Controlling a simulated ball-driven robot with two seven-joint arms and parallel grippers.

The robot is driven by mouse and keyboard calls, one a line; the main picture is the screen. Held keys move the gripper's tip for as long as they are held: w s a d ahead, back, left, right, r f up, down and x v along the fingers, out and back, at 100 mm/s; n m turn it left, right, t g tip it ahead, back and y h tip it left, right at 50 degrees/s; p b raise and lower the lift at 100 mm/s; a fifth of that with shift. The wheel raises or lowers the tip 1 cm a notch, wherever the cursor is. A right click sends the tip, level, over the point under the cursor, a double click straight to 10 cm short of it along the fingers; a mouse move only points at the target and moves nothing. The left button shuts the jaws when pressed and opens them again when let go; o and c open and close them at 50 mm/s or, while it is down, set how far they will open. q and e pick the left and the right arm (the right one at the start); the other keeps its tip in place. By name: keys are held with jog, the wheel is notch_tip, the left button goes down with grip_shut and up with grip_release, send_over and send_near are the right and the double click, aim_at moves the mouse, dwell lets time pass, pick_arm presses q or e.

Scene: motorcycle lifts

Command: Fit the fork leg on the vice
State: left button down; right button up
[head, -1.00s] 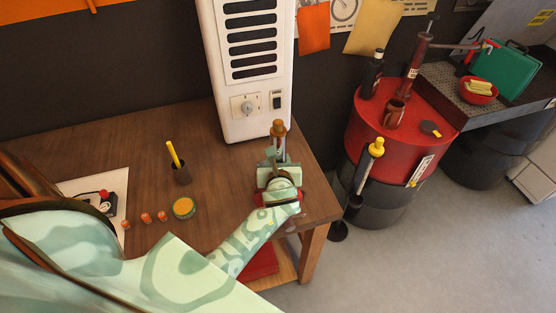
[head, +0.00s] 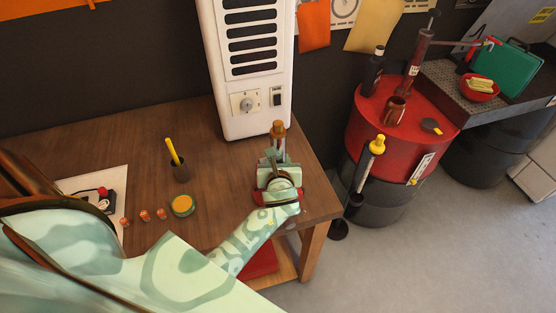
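The fork leg (head: 279,148) stands roughly upright near the right end of the wooden bench, with a brown-orange top and a pale metal shaft. My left gripper (head: 279,160) is at its lower visible part, with the fingers on either side of the shaft, and looks closed on it. The red vice (head: 261,198) shows only as red edges beneath the gripper and wrist. Its jaws and the lower end of the fork leg are hidden, so I cannot tell whether the leg is seated in it. My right gripper is not in view.
A white cabinet (head: 247,105) stands just behind the fork leg. A pen cup (head: 180,172), a round tin (head: 183,206) and small orange items (head: 145,214) lie left on the bench (head: 95,150). A red drum (head: 395,150) with bottles and tools stands to the right, across a floor gap.

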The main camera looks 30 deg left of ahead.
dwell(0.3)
pick_arm(q)
jog(key=c, duration=0.9)
grip_release()
jog(key=o, duration=0.4)
jog(key=shift+s+f, duration=0.1)
jog(key=shift+f, duration=0.1)
jog(key=shift+o, duration=0.2)
jog(key=shift+r, duration=0.15)
notch_tip(320, 180, up, 6)
jog(key=p, duration=0.6)
jog(key=shift+f, duration=0.25)
jog(key=shift+r+p, duration=1.15)
jog(key=shift+r, duration=0.1)
